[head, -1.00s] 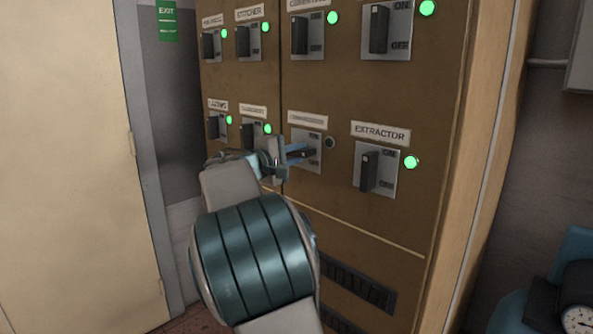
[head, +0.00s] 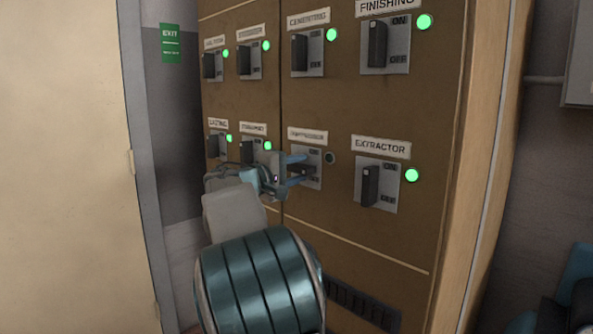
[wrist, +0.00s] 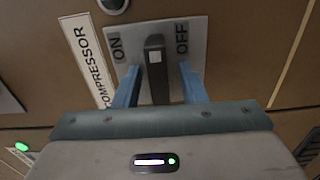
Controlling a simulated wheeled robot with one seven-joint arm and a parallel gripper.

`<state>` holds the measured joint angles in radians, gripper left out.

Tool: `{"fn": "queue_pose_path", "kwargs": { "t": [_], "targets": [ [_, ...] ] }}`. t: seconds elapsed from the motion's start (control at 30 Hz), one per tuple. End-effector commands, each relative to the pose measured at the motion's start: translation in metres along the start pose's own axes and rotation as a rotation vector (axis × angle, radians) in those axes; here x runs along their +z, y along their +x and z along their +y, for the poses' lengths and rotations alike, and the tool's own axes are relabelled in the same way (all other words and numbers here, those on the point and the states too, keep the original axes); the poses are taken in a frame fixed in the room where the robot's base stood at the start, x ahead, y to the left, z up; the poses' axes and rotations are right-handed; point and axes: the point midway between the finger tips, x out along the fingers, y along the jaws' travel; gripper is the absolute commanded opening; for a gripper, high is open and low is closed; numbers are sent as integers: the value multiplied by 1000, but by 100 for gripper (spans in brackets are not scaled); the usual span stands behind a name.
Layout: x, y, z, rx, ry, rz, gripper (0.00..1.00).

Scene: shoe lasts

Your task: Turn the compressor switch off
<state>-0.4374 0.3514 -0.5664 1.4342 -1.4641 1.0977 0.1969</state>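The compressor switch (head: 312,178) is on the brown panel, a grey plate marked ON and OFF under a COMPRESSOR label. In the wrist view its black lever (wrist: 156,70) stands out from the plate (wrist: 190,35) between the ON and OFF marks. The round lamp (head: 330,158) beside it is dark. My gripper (head: 298,168) is at this switch, its blue fingers spread. In the wrist view the fingers are on either side of the lever, with gaps. The gripper partly hides the switch in the head view.
The extractor switch (head: 377,184) is just right, with a green lamp (head: 411,175). Several other switches with lit green lamps fill the panel, including the finishing switch (head: 385,45). A pale door (head: 65,160) stands at left and a blue object (head: 572,290) at lower right.

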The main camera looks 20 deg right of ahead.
Motion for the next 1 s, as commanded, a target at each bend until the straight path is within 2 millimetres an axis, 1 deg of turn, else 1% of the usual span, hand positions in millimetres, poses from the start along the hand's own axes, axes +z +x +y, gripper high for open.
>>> {"fn": "queue_pose_path", "kwargs": {
  "t": [0.27,0.37,0.47,0.57,0.8,0.9,1.0],
  "targets": [
    [0,0,0,1,-1,0,38],
    [0,-6,0,1,-2,1,38],
    [-1,-19,1,1,-1,4,38],
    [-1,-40,1,0,-2,5,38],
    [-1,-96,1,0,-1,5,38],
    [-1,-114,1,0,-1,4,38],
    [-1,-127,1,0,-1,2,38]
  ]
}}
